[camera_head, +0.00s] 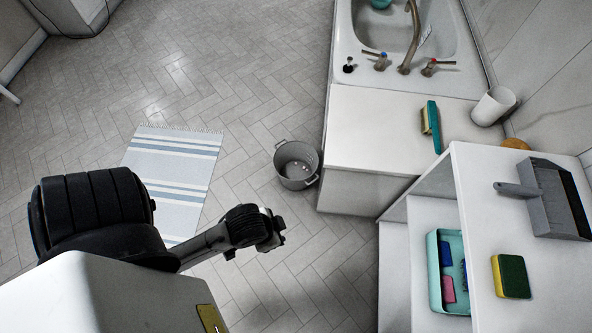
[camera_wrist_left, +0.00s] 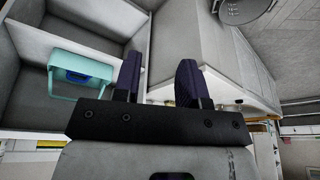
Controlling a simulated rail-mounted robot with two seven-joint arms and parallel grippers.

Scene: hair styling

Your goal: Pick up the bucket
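The grey metal bucket (camera_head: 297,176) stands upright on the floor by the white counter's corner. It has small side handles, and its inside shows empty apart from a few light spots. My left gripper (camera_head: 272,236) is in front of and to the left of the bucket, apart from it. In the left wrist view the two dark fingers (camera_wrist_left: 158,78) are spread with nothing between them. The bucket (camera_wrist_left: 243,10) is partly cut off at the top right of that view. My right gripper is not in view.
A sink counter (camera_head: 370,130) stands right of the bucket. A white shelf (camera_head: 478,200) nearer right holds a sponge (camera_head: 511,276), a dustpan (camera_head: 560,205) and a teal caddy (camera_head: 434,275). A striped rug (camera_head: 180,165) lies left; the surrounding tiled floor is clear.

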